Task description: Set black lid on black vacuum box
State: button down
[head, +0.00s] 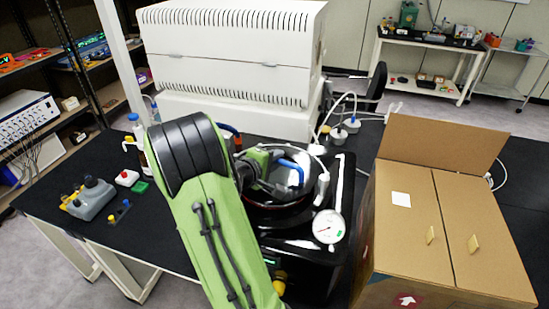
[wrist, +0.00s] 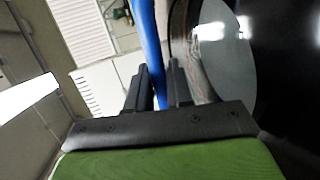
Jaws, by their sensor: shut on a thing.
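The black vacuum box (head: 305,258) stands on the dark bench, right of my green arm. Its top is glossy and has a round reddish-rimmed opening area (head: 272,218). The round, shiny lid (head: 294,178) is over this area and looks tilted; I cannot tell whether its edge touches the box. My gripper (head: 268,166) is at the lid's upper left, shut on its blue handle (head: 290,164). In the wrist view, the blue handle (wrist: 150,40) lies between the two dark fingers (wrist: 158,80). The lid's round face (wrist: 225,60) shows right beside them. My arm hides the box's left part.
A pressure gauge (head: 328,227) stands at the box's right front. A white machine (head: 235,60) stands behind. White tubing (head: 347,105) and small bottles are behind the lid. Small items, including a grey container (head: 90,200), lie left.

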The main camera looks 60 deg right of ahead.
jog(key=shift+f+b, duration=0.4)
jog(key=shift+f, duration=0.35)
jog(key=shift+a+r, duration=0.1)
jog(key=shift+a, duration=0.1)
jog(key=shift+f+b, duration=0.75)
dwell(0.5)
jog(key=c, duration=0.9)
grip_release()
jog(key=v, duration=1.5)
jog(key=shift+a, duration=0.4)
